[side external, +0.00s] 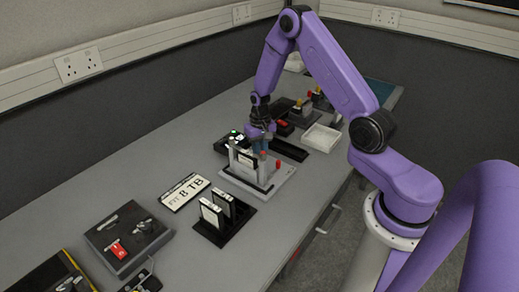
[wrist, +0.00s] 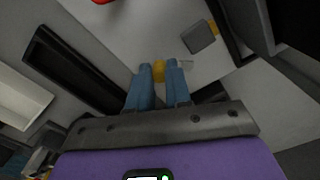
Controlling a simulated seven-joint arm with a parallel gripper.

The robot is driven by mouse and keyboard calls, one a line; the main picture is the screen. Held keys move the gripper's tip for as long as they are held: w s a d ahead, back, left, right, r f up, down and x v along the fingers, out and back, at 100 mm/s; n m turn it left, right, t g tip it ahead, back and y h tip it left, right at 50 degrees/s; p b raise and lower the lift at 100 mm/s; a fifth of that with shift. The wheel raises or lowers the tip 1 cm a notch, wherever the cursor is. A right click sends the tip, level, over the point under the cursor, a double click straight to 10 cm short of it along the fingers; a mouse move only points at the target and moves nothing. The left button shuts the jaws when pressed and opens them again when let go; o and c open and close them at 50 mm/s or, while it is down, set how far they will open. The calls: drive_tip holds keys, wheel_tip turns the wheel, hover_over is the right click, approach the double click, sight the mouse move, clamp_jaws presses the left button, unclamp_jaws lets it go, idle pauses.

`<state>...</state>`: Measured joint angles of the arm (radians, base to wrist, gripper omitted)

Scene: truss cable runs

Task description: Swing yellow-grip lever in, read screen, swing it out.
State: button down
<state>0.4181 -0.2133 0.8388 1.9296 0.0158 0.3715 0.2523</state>
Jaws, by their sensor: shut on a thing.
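In the wrist view, my gripper's (wrist: 160,72) two blue fingers are closed on the yellow grip (wrist: 158,70) of a lever, which shows between the fingertips. The lever stands over a pale base plate. In the side view, my gripper (side external: 261,141) reaches down to the grey fixture (side external: 246,165) on its light plate, and the fingers hide the yellow grip there. A black device with a green light (side external: 229,142) stands just behind the fixture. A small lit screen (wrist: 143,178) with a green light is cut off at the wrist view's bottom edge; its reading cannot be made out.
Red knobs (side external: 277,164) stand on the fixture plate. A black holder (side external: 224,218) with upright white-faced cards, a lettered plate (side external: 185,191) and a grey box with a red part (side external: 127,237) lie nearer. A white tray (side external: 321,138) is at right. Bare tabletop shows at the left.

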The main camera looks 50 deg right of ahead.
idle(0.4)
drive_tip(key=c, duration=1.1)
unclamp_jaws()
drive_tip(key=shift+o, duration=0.2)
drive_tip(key=shift+r, duration=0.15)
wheel_tip(320, 180, up, 17)
drive_tip(key=shift+s+r, duration=0.1)
